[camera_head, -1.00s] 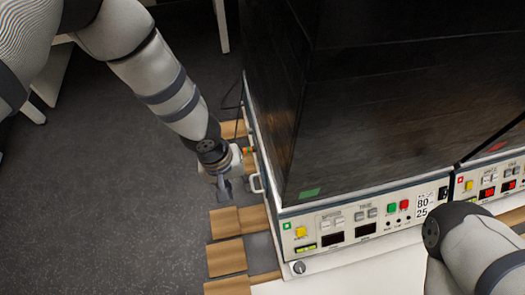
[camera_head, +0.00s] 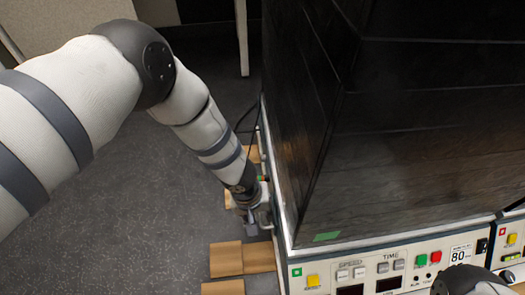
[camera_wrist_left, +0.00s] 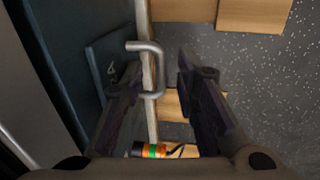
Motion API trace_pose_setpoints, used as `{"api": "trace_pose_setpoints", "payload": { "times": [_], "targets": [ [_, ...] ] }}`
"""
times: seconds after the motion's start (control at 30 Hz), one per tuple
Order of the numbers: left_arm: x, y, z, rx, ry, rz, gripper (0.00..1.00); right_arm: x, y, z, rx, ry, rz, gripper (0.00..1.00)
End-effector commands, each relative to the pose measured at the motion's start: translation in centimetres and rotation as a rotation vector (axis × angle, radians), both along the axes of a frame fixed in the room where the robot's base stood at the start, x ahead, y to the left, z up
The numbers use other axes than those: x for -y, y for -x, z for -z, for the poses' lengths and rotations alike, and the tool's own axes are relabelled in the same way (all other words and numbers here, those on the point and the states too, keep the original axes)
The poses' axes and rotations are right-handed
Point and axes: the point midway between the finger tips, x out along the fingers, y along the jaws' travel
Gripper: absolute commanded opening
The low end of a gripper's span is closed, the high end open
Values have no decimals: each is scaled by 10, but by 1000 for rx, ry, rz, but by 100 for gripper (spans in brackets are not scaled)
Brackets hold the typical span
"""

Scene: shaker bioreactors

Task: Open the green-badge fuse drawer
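The green-badge unit's front panel (camera_head: 325,285) carries a small green square badge (camera_head: 296,272) at its left end. A pale handle (camera_head: 266,218) sticks out from the unit's left side; in the left wrist view it is a grey metal U-shaped handle (camera_wrist_left: 158,68). My left gripper (camera_head: 249,226) is beside that side, close to the handle. In the left wrist view the gripper (camera_wrist_left: 160,78) is open, with the handle between or just beyond its fingers; contact cannot be told. The drawer's outline is not clear. My right gripper is out of view; only part of that arm shows at bottom right.
The dark cabinet (camera_head: 400,130) stands above the panel. An orange-and-green cylindrical plug (camera_wrist_left: 152,151) with a black cable lies near the left gripper's base. Wooden blocks (camera_head: 227,260) lie on the floor beside the unit. The grey floor (camera_head: 130,220) to the left is clear.

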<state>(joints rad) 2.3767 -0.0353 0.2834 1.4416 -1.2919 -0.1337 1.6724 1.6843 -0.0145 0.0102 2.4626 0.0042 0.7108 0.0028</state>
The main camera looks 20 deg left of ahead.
Motion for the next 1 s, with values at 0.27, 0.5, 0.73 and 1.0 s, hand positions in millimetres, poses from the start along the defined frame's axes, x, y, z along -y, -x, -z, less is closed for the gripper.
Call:
{"api": "trace_pose_setpoints", "payload": {
  "times": [0.27, 0.5, 0.73, 1.0],
  "targets": [
    [0, 0, 0, 0, 0, 0, 0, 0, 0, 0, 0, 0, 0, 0],
    [0, 0, 0, 0, 0, 1, 0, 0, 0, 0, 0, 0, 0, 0],
    [-1, 1, 1, -1, -2, 1, 28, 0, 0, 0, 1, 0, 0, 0],
    [0, 0, 0, -1, -1, 1, 28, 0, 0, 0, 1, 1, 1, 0]
  ]
}}
